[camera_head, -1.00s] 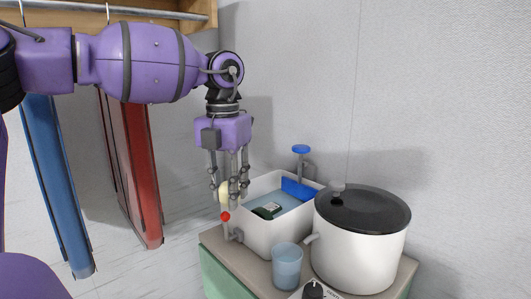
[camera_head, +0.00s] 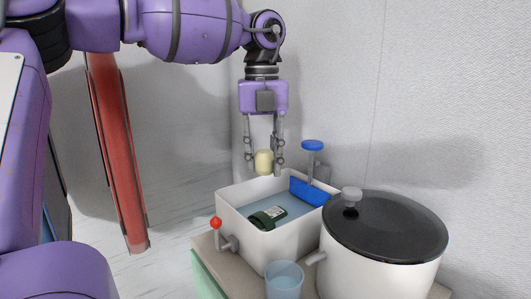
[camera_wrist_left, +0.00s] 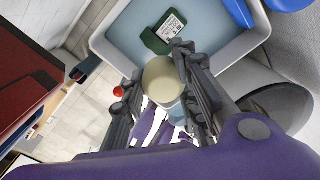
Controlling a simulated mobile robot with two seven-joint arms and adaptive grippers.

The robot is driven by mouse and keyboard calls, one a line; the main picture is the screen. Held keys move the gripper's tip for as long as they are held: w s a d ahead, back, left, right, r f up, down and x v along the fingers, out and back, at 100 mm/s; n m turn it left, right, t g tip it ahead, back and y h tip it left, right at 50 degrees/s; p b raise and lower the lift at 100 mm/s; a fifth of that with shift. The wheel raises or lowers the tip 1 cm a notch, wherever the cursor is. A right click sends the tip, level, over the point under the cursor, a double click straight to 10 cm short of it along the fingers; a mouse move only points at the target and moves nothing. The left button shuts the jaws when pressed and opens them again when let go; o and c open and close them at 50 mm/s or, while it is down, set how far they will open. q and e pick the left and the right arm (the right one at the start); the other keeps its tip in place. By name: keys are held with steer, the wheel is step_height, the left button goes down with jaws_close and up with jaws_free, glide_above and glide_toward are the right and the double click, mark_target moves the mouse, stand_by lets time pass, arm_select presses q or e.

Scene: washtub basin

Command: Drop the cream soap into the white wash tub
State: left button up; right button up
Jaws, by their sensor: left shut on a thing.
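The cream soap (camera_head: 264,162) is between the fingers of my left gripper (camera_head: 264,158), which is shut on it. It also shows as a pale round shape between the fingers in the left wrist view (camera_wrist_left: 163,80). The white wash tub (camera_head: 262,243) stands on the counter, holding bluish water. The soap hangs above the tub's back left part, apart from the rim in the head view. A dark green labelled object (camera_head: 267,217) lies in the tub, and it shows in the left wrist view (camera_wrist_left: 157,40). My right gripper is out of view.
A blue piece (camera_head: 310,190) sits at the tub's back right, below a blue-topped tap (camera_head: 312,146). A white pot with dark lid (camera_head: 385,232) stands at right. A blue cup (camera_head: 284,280) stands in front. A red-knobbed spigot (camera_head: 216,224) sticks out at left.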

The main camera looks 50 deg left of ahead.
mark_target(264, 173)
arm_select(q)
steer(key=shift+w+f+b, duration=0.15)
steer(key=shift+f+b, duration=0.7)
steer(key=shift+f, duration=1)
steer(key=o, duration=1.2)
step_height(264, 173, up, 12)
steer(key=shift+r, duration=0.1)
steer(key=shift+a, duration=0.1)
